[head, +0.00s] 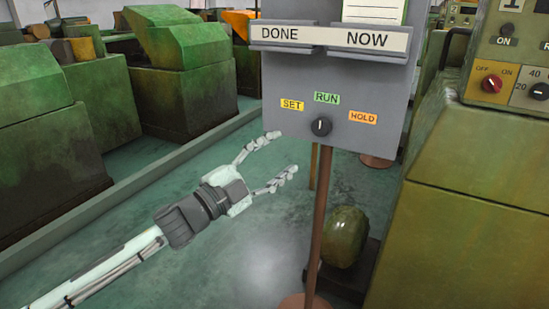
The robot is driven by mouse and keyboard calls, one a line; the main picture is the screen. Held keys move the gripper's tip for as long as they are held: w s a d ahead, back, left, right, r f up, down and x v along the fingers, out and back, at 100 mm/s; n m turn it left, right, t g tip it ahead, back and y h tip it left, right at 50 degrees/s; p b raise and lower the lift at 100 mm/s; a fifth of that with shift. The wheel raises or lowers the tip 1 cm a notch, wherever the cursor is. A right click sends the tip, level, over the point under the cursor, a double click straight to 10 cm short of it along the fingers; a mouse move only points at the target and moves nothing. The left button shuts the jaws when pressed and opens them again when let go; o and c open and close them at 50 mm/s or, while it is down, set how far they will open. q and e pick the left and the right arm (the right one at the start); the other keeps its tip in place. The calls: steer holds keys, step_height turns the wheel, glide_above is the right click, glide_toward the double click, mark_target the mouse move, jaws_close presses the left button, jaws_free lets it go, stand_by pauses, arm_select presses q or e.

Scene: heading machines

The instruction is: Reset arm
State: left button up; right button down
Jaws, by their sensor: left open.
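My left gripper (279,159) is open and empty, its arm coming in from the lower left. Its two fingers point to the upper right, apart, close to the left edge of a grey panel (291,79) in the picture. I cannot tell its exact depth from the panel. The panel stands on a brown post (319,220). A black knob (321,126) sits on it below the green RUN label (326,98), with a yellow SET label (292,105) to the left and an orange HOLD label (363,117) to the right. My right gripper is not in view.
Green machines (180,45) line the left behind a low grey kerb (125,190). An olive machine (470,240) with a red switch (492,84) stands at the right. A rounded green part (344,237) is low behind the post. The floor (225,265) below my left gripper is clear.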

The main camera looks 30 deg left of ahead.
arm_select(q)
steer(key=shift+s+a, duration=0.15)
steer(key=shift+s, duration=0.25)
steer(key=shift+f, duration=0.15)
steer(key=s+a+f+n+g+y, duration=0.1)
steer(key=a+f+n+g+y, duration=0.15)
steer(key=f, duration=0.85)
steer(key=s+a+f+n+g+y, duration=0.2)
steer(key=a+f+n+y, duration=0.2)
steer(key=f, duration=0.7)
steer(key=s+a+f+n+g+y, duration=0.1)
steer(key=a+f+n+g+y, duration=0.2)
steer(key=f, duration=0.9)
steer(key=s+d+f+n+g, duration=0.1)
steer(key=s+d+f+g, duration=0.1)
steer(key=s+f, duration=0.6)
steer(key=s+d+f+n+g, duration=0.2)
steer(key=s+f+g, duration=0.2)
steer(key=s+f, duration=0.5)
steer(key=s+d+f+n+g, duration=0.2)
steer(key=s+f+g, duration=0.1)
steer(key=s+f, duration=0.5)
steer(key=shift+s+d+f, duration=0.15)
steer(key=shift+s+d, duration=0.15)
steer(key=shift+s, duration=0.15)
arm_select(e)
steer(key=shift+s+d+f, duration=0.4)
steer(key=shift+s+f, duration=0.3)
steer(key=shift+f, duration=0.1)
